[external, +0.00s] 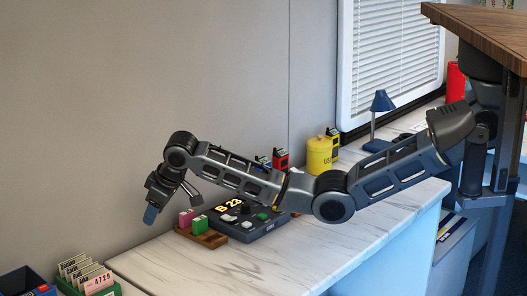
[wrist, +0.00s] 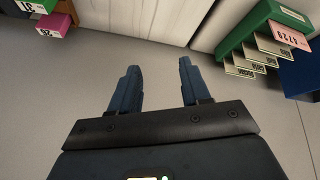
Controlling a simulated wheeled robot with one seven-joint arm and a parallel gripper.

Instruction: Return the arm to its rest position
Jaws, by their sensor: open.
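My arm stretches leftward over the marble counter (external: 270,262) in the external view, bent at its joints. My gripper (external: 151,214) hangs at the arm's far end, pointing down, to the left of the small wooden tray. In the wrist view my gripper (wrist: 160,80) shows two blue fingers spread apart with nothing between them. The fingers are open and empty, clear of the objects around them.
A wooden tray (external: 212,241) with pink and green blocks stands beside a dark console (external: 250,232) reading "B 23". A green card box (wrist: 238,35) and a dark blue bin (external: 22,280) are at lower left. A yellow canister (external: 320,157) and blue lamp (external: 381,103) stand behind.

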